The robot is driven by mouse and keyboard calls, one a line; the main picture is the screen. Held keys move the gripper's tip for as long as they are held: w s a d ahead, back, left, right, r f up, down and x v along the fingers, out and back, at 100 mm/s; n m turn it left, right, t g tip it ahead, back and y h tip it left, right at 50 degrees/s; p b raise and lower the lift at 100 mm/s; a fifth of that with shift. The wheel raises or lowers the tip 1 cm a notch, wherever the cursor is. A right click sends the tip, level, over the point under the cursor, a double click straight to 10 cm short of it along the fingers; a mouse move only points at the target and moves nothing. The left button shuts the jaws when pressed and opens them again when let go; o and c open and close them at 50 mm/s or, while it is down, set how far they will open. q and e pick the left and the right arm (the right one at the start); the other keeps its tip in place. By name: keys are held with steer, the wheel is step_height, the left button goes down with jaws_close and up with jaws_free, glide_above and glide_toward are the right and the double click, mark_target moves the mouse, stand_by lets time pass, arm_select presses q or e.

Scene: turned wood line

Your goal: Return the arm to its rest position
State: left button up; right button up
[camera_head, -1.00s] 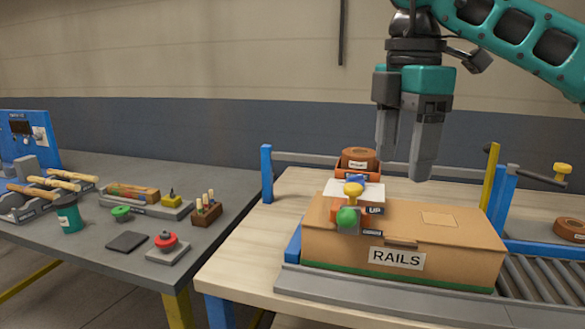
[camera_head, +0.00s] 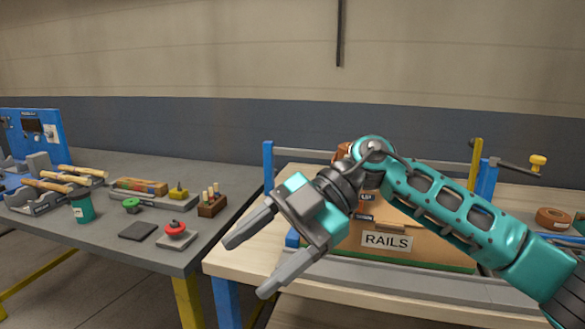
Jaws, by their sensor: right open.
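My right gripper (camera_head: 252,262) is open and empty. It points down and to the left, in front of the wooden bench's left front corner. My teal right arm comes in from the right and crosses in front of the cardboard box labelled RAILS (camera_head: 408,257), hiding much of it. The box sits on the light wood bench (camera_head: 238,268). My left gripper does not show.
A grey table (camera_head: 110,233) on the left holds wood-handled tools (camera_head: 75,176), a teal cup (camera_head: 82,207), a red button (camera_head: 176,228) and a peg block (camera_head: 211,204). A blue post (camera_head: 268,167) stands at the bench's back left. A brown tape roll (camera_head: 553,219) lies far right.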

steer(key=w+d+f+m+t+y+p, duration=0.1)
steer(key=w+d+f+m+t, duration=0.25)
steer(key=f+m+t, duration=0.6)
steer(key=w+d+f+m+t+y, duration=0.15)
steer(key=d+f+m+t, duration=0.3)
steer(key=m+t, duration=0.9)
steer(key=s+d+f+m+g+h, duration=0.1)
steer(key=s+d+f+g+h, duration=0.2)
steer(key=f, duration=0.8)
steer(key=s+d+f+m+g+h, duration=0.2)
steer(key=s+d+f+g+h, duration=0.1)
steer(key=s+d+f+h, duration=0.5)
steer(key=s+d+f, duration=0.2)
steer(key=s+f, duration=0.2)
steer(key=shift+s+d+m+p, duration=0.3)
steer(key=shift+s+d+p, duration=0.05)
steer(key=shift+d, duration=0.05)
